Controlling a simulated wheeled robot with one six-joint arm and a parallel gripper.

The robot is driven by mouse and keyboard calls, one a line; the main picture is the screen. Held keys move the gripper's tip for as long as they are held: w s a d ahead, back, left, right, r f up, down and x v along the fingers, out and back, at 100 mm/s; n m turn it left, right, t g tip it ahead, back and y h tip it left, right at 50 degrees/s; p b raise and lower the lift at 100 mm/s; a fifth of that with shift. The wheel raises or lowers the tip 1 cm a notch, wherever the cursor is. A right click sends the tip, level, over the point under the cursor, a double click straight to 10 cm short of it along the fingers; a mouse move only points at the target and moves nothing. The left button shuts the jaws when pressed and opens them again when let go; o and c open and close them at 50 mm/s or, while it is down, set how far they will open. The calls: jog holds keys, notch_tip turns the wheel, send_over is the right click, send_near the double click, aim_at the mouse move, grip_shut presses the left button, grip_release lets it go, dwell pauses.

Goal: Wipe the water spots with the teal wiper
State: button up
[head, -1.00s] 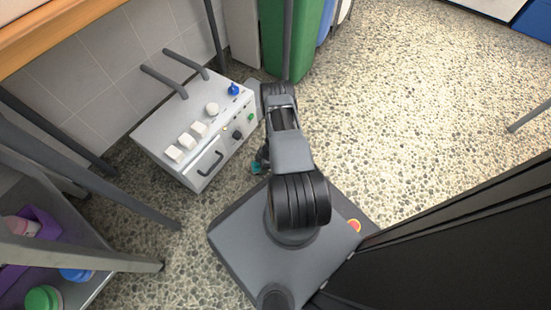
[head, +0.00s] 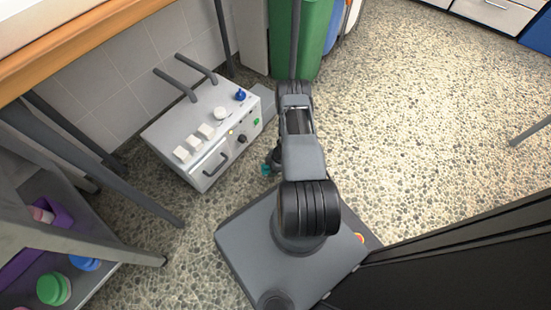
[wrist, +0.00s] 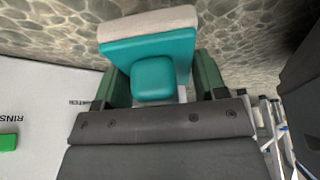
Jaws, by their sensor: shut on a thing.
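The teal wiper (wrist: 150,52), with a pale pad along its far edge, is held in my gripper (wrist: 155,90) in the wrist view. The green-grey fingers stand on either side of its teal grip. In the head view a small bit of the teal wiper (head: 266,169) shows low beside my arm, to the right of the white machine. My arm hides most of the gripper there. I cannot make out any water spots in either view.
A white machine (head: 205,178) with knobs, blocks and a handle stands on the pebbled floor (head: 420,100). A green bin (head: 303,40) stands behind my arm. A shelf with tubs (head: 75,285) is at lower left. Open floor lies to the right.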

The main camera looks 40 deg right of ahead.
jog(key=shift+r+p, duration=0.7)
jog(key=shift+r, duration=0.65)
